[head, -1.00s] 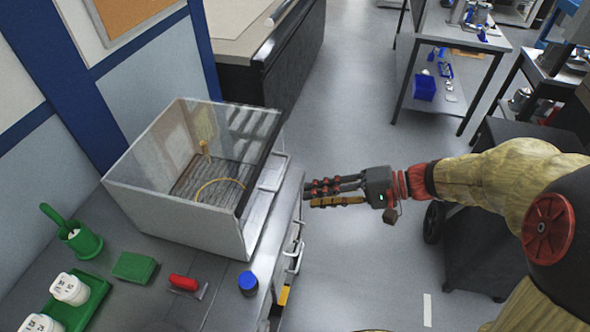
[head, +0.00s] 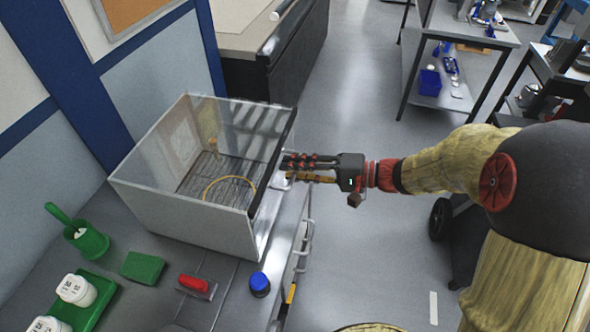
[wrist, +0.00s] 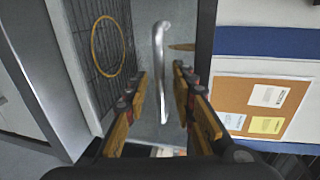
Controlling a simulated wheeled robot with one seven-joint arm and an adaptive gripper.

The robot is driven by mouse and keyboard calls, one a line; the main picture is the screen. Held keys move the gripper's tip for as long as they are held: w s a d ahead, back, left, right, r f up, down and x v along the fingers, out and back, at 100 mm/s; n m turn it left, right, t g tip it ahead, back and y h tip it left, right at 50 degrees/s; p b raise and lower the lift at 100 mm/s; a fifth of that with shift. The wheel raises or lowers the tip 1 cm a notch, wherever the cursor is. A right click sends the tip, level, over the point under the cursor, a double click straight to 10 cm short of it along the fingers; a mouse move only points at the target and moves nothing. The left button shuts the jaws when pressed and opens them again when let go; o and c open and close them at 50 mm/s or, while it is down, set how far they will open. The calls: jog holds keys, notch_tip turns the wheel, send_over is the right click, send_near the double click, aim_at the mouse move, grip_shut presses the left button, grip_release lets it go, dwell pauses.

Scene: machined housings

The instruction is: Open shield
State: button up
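The shield is the clear panel (head: 165,150) of a white-framed box on the workbench, with a dark-edged front side toward my arm. Through it I see a dark grate and a yellow ring (head: 230,190). My gripper (head: 287,168) is at the dark front edge. In the wrist view the silver bar handle (wrist: 160,70) stands between the fingers of my gripper (wrist: 160,85), which are spread apart on either side of it. No finger clearly touches the handle. In the head view the handle is mostly hidden behind my fingers.
On the bench stand a green cup (head: 86,240), a green block (head: 143,267), a red-handled tool (head: 196,286), a blue-capped jar (head: 259,284) and a green tray (head: 92,305) with white containers. Drawer handles (head: 304,246) stick out below the box.

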jog(key=c, duration=0.3)
grip_shut()
dwell(0.7)
